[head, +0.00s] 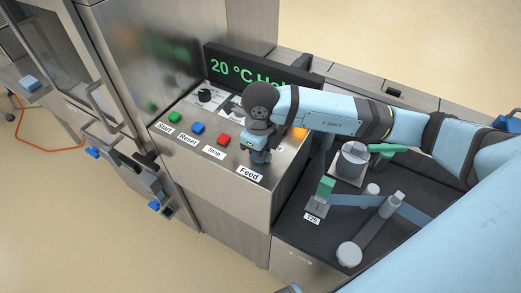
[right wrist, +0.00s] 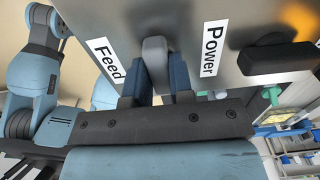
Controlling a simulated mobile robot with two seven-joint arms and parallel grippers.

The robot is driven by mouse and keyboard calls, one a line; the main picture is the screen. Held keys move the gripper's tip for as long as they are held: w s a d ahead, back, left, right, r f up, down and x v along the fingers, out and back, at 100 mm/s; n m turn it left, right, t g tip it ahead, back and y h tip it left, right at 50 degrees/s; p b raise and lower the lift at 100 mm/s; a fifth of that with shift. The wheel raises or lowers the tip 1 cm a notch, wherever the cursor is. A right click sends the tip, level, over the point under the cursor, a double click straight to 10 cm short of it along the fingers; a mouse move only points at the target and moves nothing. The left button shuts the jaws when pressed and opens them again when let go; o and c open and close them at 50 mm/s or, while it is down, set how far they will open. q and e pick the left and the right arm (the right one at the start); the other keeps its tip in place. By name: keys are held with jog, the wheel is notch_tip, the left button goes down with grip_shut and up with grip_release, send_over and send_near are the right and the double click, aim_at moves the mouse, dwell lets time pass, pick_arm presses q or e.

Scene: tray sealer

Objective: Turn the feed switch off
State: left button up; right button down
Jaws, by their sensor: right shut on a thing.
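The feed switch (right wrist: 154,52) shows in the right wrist view as a grey lever beside the "Feed" label (right wrist: 106,61). My right gripper (right wrist: 157,88) has its two blue fingers on either side of the lever and is shut on it. In the head view my right gripper (head: 259,157) points down at the sloped control panel, just above the "Feed" label (head: 249,174). The wrist hides the switch there, so I cannot tell its position from that view. My left gripper is not in view.
A dark power handle (right wrist: 280,62) stands close beside the gripper, by the "Power" label (right wrist: 212,48). Green (head: 175,118), blue (head: 198,128) and red (head: 223,140) buttons lie left on the panel. A display (head: 235,72) rises behind. A black worktop with fittings lies right.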

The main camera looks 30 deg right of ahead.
dwell(0.5)
jog(key=c, duration=1)
grip_release()
notch_tip(320, 180, up, 14)
jog(key=shift+b, duration=0.4)
jog(key=shift+f, duration=0.1)
jog(key=shift+s, duration=0.1)
